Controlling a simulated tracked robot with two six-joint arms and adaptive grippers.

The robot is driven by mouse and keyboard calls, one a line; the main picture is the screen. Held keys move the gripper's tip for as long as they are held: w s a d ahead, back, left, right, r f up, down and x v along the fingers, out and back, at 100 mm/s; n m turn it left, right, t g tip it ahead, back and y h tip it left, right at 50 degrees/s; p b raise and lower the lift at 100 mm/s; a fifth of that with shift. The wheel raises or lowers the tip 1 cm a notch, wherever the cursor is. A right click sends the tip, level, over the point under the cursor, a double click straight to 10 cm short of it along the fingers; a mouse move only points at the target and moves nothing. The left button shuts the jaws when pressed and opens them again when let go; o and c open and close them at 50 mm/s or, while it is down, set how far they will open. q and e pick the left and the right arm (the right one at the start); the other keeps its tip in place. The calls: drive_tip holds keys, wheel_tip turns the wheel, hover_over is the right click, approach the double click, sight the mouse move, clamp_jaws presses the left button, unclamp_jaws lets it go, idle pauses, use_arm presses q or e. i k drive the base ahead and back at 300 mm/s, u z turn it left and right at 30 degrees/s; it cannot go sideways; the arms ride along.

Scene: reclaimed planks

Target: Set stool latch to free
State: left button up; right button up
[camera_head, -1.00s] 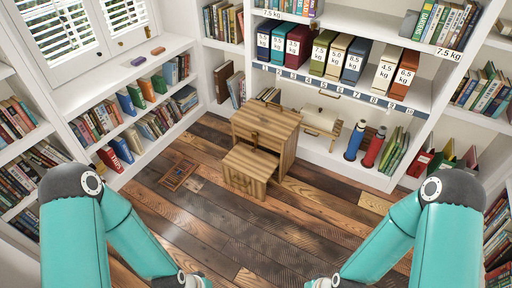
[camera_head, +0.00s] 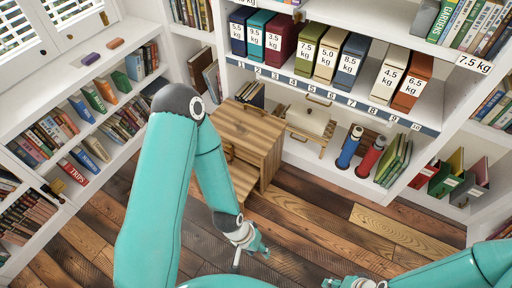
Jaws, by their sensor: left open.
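The wooden step stool (camera_head: 262,138) stands on the plank floor in front of the shelves. Its lower step, in front, is partly hidden behind my left arm. A small dark fitting, perhaps the latch, shows at the edge of my left forearm; its setting cannot be read. My left gripper (camera_head: 250,242) is open and empty, in front of the stool, low in the picture and apart from it.
Behind the stool, a numbered shelf (camera_head: 330,90) holds several weight-marked binders. A wooden rack with a pale roll (camera_head: 308,120) and blue and red cylinders (camera_head: 349,148) stand on the low shelf. Bookshelves line the left.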

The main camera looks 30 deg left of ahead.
sight(229, 147)
drive_tip(key=u, duration=0.15)
drive_tip(key=i, duration=1.25)
drive_tip(key=u, duration=0.5)
